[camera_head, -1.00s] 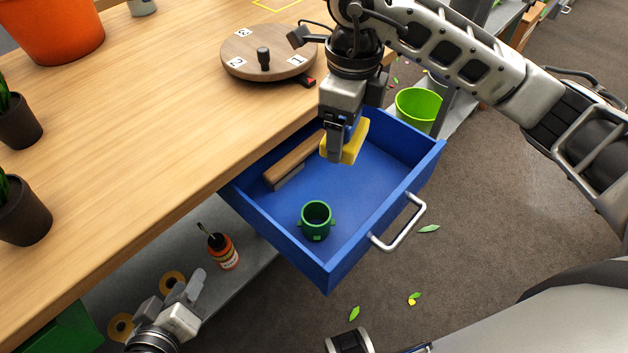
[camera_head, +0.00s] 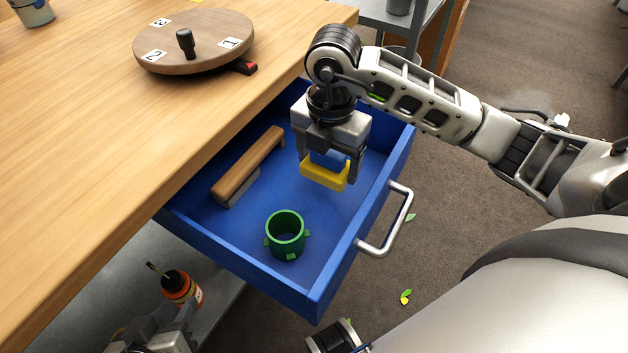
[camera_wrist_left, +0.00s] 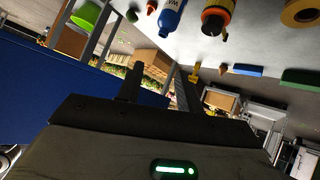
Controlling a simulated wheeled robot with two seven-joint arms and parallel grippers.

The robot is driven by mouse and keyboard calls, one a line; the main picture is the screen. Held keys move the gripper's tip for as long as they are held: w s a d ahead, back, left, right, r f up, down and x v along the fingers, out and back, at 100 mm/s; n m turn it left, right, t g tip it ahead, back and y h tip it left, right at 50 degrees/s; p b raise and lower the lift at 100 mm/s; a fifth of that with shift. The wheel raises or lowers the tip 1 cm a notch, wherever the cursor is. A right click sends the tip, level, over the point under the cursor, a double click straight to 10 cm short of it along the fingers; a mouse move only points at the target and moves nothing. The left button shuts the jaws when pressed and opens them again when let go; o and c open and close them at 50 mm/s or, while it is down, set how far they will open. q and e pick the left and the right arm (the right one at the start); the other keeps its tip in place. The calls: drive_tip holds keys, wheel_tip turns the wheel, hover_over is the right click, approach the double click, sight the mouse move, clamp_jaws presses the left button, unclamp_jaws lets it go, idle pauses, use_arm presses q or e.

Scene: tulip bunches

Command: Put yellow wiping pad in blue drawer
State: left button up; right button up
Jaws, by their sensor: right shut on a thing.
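My left gripper (camera_head: 158,338) is partly cut off at the bottom left edge of the head view. In the left wrist view its fingers (camera_wrist_left: 160,82) stand apart with nothing between them.
In the drawer are a green ribbed cup (camera_head: 286,234) and a wooden-handled brush (camera_head: 248,165). The drawer's metal handle (camera_head: 388,228) faces right. A numbered wooden turntable (camera_head: 193,42) stands on the wooden table (camera_head: 100,125). An orange bottle (camera_head: 181,287) stands on the shelf below.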

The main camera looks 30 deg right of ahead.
wheel_tip(320, 180, down, 5)
drive_tip(key=shift+b, duration=0.6)
drive_tip(key=shift+f, duration=0.25)
use_arm(q)
drive_tip(key=shift+w+d+r+t, duration=0.2)
drive_tip(key=shift+d+r+t, duration=0.1)
drive_tip(key=shift+r, duration=0.2)
